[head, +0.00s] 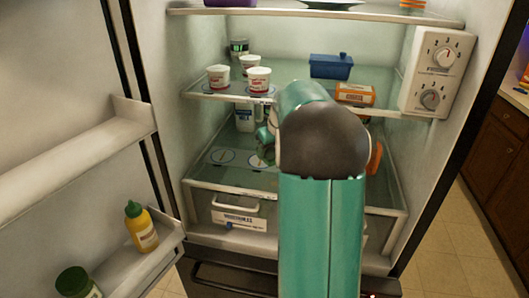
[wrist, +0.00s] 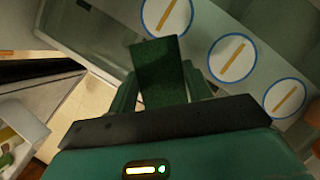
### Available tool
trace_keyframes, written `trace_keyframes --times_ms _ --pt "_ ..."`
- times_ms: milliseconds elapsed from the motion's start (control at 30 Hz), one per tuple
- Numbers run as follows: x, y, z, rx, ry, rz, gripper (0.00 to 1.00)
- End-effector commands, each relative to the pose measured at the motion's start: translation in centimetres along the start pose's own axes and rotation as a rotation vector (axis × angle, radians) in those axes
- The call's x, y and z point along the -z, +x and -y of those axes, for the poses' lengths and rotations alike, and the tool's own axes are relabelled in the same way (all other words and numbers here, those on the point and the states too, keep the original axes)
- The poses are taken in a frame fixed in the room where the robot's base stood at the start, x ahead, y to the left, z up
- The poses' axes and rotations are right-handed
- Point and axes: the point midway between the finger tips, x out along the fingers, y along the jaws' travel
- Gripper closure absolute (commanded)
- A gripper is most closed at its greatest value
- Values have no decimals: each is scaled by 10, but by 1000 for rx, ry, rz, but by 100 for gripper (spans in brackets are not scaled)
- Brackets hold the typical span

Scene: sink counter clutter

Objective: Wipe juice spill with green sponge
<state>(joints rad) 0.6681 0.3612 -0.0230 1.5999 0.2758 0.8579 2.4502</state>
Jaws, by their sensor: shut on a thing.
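In the wrist view, a dark green sponge (wrist: 162,75) is between the two teal fingers of my gripper (wrist: 160,88), which is shut on it. The sponge's far end points toward a shelf with round blue-rimmed white marks (wrist: 232,58). I cannot tell whether the sponge touches any surface. In the head view, my arm reaches into the open fridge and hides most of my gripper and the sponge. I cannot make out a juice spill in either view.
The lower glass shelf (head: 232,174) has blue-rimmed discs and an orange item (head: 375,158) right of my arm. The shelf above holds white cups (head: 258,80), a blue dish (head: 331,66) and an orange box (head: 355,93). The fridge door holds a yellow bottle (head: 142,232).

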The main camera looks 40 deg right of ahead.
Motion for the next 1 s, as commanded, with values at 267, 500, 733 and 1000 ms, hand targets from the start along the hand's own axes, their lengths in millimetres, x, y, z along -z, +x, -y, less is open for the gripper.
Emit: trace_keyframes --times_ms 267,500,733,1000 --pt "7 12 2 3 8 -1 68" --pt "16 36 2 3 8 -1 68" --pt "21 52 2 3 7 0 68" --pt "21 56 1 3 6 1 68"
